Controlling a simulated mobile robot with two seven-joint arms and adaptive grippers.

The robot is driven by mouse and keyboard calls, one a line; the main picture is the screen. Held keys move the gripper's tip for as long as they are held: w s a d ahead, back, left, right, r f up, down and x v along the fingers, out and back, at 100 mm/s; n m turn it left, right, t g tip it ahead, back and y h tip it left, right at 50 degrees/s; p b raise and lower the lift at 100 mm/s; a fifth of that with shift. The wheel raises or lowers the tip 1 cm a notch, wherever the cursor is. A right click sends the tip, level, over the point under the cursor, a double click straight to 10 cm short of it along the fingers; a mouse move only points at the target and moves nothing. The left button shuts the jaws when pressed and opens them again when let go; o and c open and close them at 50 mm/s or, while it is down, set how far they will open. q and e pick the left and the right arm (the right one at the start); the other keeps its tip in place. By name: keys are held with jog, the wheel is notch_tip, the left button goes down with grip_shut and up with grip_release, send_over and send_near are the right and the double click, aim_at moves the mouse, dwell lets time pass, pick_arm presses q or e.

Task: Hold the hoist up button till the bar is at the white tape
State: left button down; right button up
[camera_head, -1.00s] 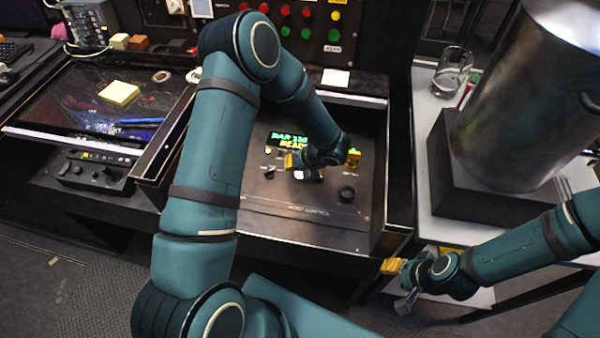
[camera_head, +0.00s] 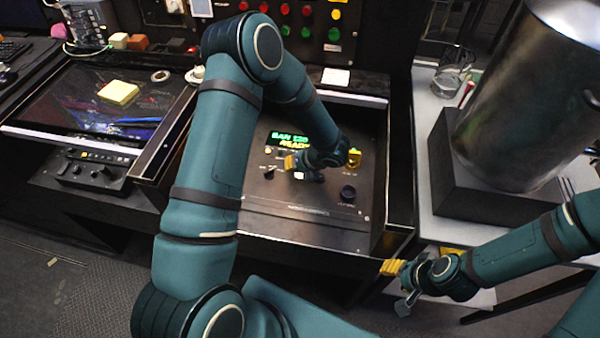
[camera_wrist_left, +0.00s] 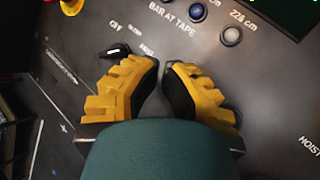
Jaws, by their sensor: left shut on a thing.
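The black control panel (camera_head: 300,222) stands in the middle of the head view, with a green and yellow display (camera_head: 289,141) reading BAR and READY; its digits are blurred. My left gripper (camera_head: 322,165) is low over this panel. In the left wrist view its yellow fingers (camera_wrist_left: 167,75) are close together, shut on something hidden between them. A "BAR AT TAPE" label and lamp (camera_wrist_left: 197,12) and a pale round button (camera_wrist_left: 231,36) by "226 cm" lie beyond the fingertips. The word HOIST is at the right edge. My right gripper (camera_head: 397,286) looks open and empty. I cannot make out the bar or tape.
A dark stubby knob (camera_wrist_left: 118,50) lies beside the left finger. A large metal pot (camera_head: 520,100) and a glass (camera_head: 453,75) stand at right. A screen desk with yellow notes (camera_head: 118,92) is at left.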

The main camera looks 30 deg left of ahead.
pick_arm(q)
jog(key=shift+f+b, duration=0.3)
jog(key=shift+f, duration=0.1)
dwell(0.3)
jog(key=shift+r, duration=0.1)
dwell(5.1)
jog(key=shift+r+p, duration=0.6)
jog(key=shift+r, duration=0.15)
notch_tip(320, 180, up, 5)
jog(key=p, duration=0.3)
jog(key=shift+p, duration=0.35)
